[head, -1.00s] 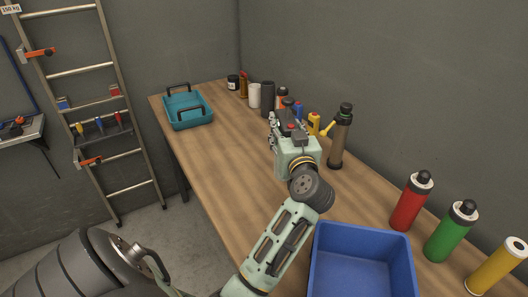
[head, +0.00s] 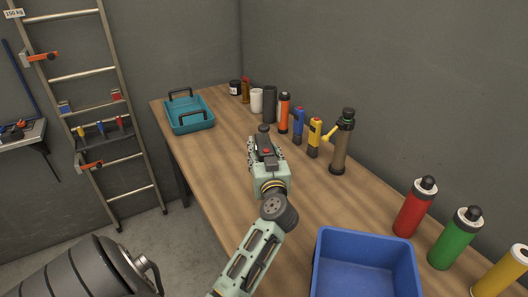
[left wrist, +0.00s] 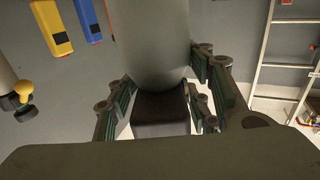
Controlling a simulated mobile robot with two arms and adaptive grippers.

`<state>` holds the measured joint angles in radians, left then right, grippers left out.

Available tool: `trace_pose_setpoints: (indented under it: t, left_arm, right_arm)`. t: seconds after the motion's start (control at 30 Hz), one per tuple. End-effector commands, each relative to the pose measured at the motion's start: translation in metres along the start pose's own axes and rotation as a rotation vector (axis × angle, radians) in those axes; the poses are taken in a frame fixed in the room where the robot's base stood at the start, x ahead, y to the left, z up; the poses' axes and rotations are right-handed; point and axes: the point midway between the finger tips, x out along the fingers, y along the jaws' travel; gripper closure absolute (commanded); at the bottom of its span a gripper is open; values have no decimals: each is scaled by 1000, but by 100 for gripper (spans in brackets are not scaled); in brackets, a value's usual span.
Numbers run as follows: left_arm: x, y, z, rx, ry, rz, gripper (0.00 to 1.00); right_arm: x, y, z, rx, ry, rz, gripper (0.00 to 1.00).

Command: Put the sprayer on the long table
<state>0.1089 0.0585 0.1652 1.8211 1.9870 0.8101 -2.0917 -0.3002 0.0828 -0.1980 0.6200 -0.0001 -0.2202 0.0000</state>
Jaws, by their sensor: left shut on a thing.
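The long table (head: 215,185) has a wooden top and runs along the wall. My left gripper (head: 264,148) is over the table, left of that bottle. It is shut on a grey rounded thing (left wrist: 155,40) with a black block-like part (left wrist: 160,112). In the head view the gripper mostly hides it. My right gripper is not in view.
A blue bin (head: 365,240) and red (head: 415,207), green (head: 455,238) and yellow (head: 502,272) bottles stand at the near right. A teal tray (head: 190,118) is at the far left. The tabletop's left middle is clear.

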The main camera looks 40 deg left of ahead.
Motion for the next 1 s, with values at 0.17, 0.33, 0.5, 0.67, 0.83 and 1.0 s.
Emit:
trace_pose_setpoints:
  t: [0.17,0.33,0.5,0.67,0.83,1.0]
  left_arm:
    - [0,0,0,1,3,0,100]
    - [0,0,2,0,0,0,40]
    - [0,0,2,0,0,0,34]
    - [0,0,2,0,0,0,34]
    - [-8,1,1,0,-2,1,34]
    - [-40,0,2,-1,-3,2,34]
  right_arm:
    - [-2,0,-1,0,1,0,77]
    - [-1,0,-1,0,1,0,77]
    - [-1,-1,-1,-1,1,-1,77]
    - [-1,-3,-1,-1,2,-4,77]
    - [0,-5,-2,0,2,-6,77]
    - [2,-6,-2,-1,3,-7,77]
